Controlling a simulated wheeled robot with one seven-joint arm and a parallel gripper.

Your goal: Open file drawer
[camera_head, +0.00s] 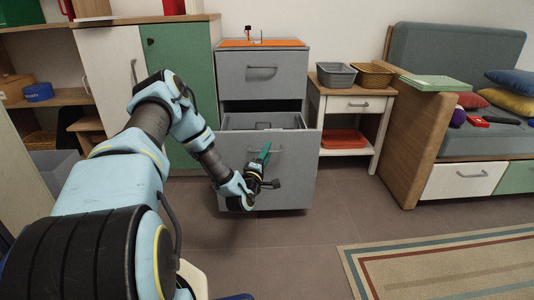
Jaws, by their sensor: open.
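A grey file cabinet (263,52) stands against the wall in the middle of the head view. Its lower file drawer (292,165) is pulled out, and the inside of the drawer shows from above. The upper drawer is shut, with its handle (262,73) on its front. My gripper (268,168) is in front of the lower drawer's face, low and near its handle, which it partly hides. The jaws are open, and I cannot tell whether they touch the drawer front.
A small side table (330,101) with a grey basket (336,75) and a wicker basket (371,75) stands right of the cabinet. A green-and-white cupboard (184,75) is on the left, a sofa (455,60) on the right. A striped rug (450,268) lies front right; the floor between is clear.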

